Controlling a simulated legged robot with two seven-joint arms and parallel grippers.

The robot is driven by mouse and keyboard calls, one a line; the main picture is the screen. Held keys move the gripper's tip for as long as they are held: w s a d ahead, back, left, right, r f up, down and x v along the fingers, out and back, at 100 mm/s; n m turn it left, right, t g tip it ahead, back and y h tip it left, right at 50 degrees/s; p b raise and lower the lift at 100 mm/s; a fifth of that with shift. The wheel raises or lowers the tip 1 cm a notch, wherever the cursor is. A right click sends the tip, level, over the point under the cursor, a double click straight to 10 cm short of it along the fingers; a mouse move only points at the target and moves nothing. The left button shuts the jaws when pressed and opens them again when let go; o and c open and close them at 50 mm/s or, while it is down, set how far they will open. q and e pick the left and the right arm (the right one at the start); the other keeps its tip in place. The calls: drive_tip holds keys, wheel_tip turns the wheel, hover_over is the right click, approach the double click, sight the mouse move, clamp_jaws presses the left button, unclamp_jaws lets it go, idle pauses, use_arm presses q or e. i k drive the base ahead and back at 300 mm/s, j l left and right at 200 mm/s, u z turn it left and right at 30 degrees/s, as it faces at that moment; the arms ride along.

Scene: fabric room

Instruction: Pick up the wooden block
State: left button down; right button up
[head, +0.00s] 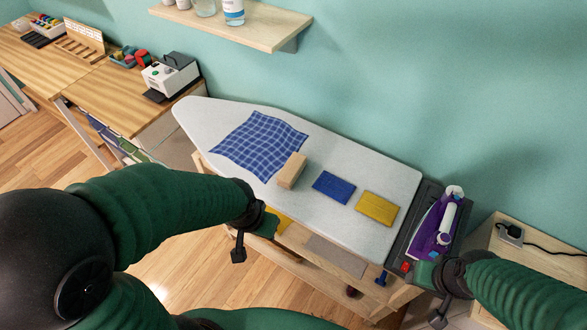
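The wooden block (292,171) is a light tan, rectangular piece on the ironing board (225,180). It stands at the right edge of a blue checked cloth (261,143); I cannot tell whether it rests partly on the cloth. My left gripper (255,232) is in front of the board's near edge, below and left of the block and apart from it. Its fingers are partly hidden by its wrist. My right gripper (440,300) is at the lower right, near the iron's stand and far from the block. Its fingers are too unclear to read.
A folded blue cloth (334,187) and a folded yellow cloth (380,208) lie right of the block. A purple iron (436,225) stands at the board's right end. A wall shelf (235,25) hangs above.

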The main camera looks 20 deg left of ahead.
sight(289, 175)
drive_tip(key=i+j+z, duration=0.15)
drive_tip(key=j+z, duration=0.15)
drive_tip(key=i+j+z, duration=0.1)
drive_tip(key=j+z, duration=0.5)
drive_tip(key=i+j, duration=0.05)
drive_tip(key=j, duration=0.05)
